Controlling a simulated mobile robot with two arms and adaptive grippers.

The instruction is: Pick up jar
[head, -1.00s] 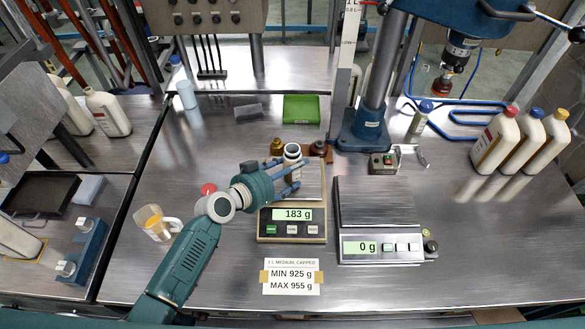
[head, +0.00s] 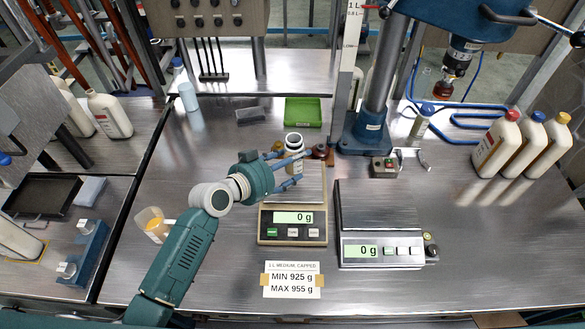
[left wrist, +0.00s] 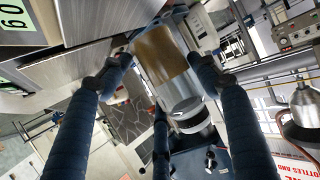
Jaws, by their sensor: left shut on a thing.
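The jar (head: 294,142) shows in the head view above the back of the left scale (head: 293,216), its open-looking top up. The scale reads 0 g. In the left wrist view the jar (left wrist: 165,60) is clear with brown contents. My left gripper (head: 296,168) has its blue-grey fingers around the jar and is shut on it. The fingers also show on both sides of the jar in the left wrist view (left wrist: 160,72). The jar's lower part is partly hidden by the fingers in the head view. My right gripper is in no view.
A second scale (head: 380,236) stands to the right, its plate empty. A green tray (head: 302,112) and a press column (head: 378,85) stand behind. Capped bottles (head: 497,144) stand at the right. The right front table is clear.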

